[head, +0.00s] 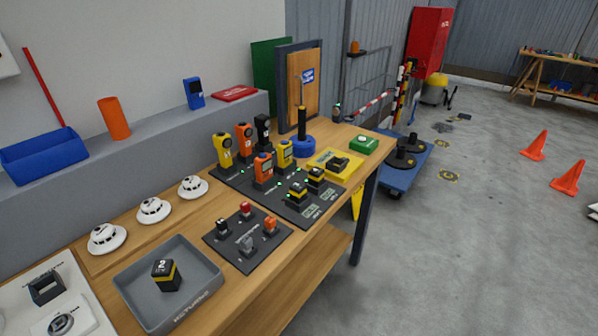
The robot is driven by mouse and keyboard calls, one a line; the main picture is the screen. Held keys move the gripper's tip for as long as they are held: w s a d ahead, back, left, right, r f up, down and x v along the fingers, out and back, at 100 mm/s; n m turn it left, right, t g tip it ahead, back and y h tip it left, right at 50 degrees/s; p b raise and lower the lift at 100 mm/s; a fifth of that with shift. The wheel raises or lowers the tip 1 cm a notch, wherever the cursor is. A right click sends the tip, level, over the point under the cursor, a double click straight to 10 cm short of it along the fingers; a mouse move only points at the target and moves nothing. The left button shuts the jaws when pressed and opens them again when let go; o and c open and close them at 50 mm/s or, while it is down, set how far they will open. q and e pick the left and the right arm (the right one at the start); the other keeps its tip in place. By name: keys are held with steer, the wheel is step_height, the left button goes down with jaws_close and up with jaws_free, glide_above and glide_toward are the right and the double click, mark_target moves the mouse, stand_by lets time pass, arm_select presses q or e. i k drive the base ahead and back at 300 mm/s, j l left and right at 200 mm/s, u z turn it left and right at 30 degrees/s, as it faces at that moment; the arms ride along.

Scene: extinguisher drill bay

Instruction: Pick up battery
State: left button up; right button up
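A black and yellow battery (166,273) marked with a 2 stands in the grey tray (207,262) at the near end of the wooden bench. Two similar black and yellow blocks (297,194) sit in the dark charging board (322,206), with green lights beside them. Another dark block (337,164) lies on a yellow pad (318,157) behind them. The task does not say which battery is meant. Neither of my grippers shows in this view.
The bench holds handheld devices (245,142), a small dark board (275,245) with coloured blocks, and white round detectors (154,208). A green box (363,145) stands near the far end. Orange cones (535,145) stand on the floor, which is mostly clear right of the bench.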

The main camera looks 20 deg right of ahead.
mark_target(316, 176)
steer(key=u, duration=1.25)
steer(key=z, duration=1.95)
steer(key=i+l+u, duration=0.1)
steer(key=i+l, duration=0.6)
